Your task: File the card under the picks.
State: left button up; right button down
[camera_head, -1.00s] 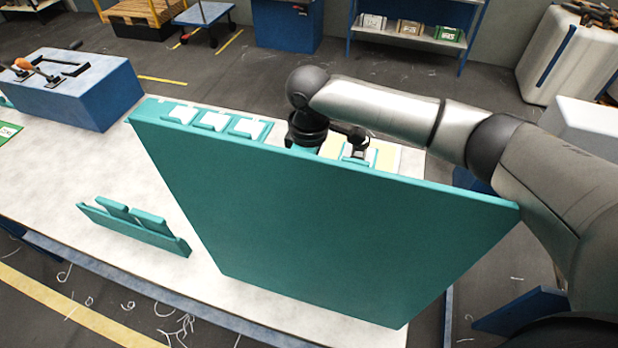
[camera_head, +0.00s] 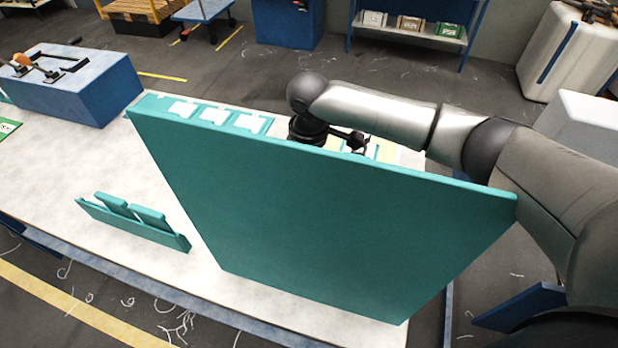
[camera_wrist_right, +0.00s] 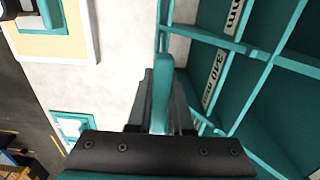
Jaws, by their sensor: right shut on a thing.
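A large teal rack (camera_head: 310,210) stands upright on the white table, its plain back facing the head camera. The right wrist view shows its open side, with teal dividers (camera_wrist_right: 235,42) and printed labels, one reading "340". My right gripper (camera_wrist_right: 160,118) is shut on a thin teal piece (camera_wrist_right: 161,90), seen edge-on beside the compartments. I cannot tell from its edge whether this is the card. In the head view my right gripper is mostly hidden behind the rack's top edge. My left gripper is not in view.
A low teal slotted holder (camera_head: 133,220) stands on the table (camera_head: 60,180) left of the rack. A blue block with tools (camera_head: 85,88) is at the back left. A cream panel (camera_wrist_right: 62,30) and a small teal-framed white piece (camera_wrist_right: 72,126) lie beside my right gripper.

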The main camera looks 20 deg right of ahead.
aim_at(309, 205)
jog(key=shift+f, duration=0.15)
jog(key=shift+f+b, duration=0.85)
jog(key=shift+f, duration=1.2)
jog(key=c, duration=0.7)
grip_release()
jog(key=shift+c, duration=0.2)
notch_tip(309, 205, up, 15)
jog(key=shift+r, duration=0.1)
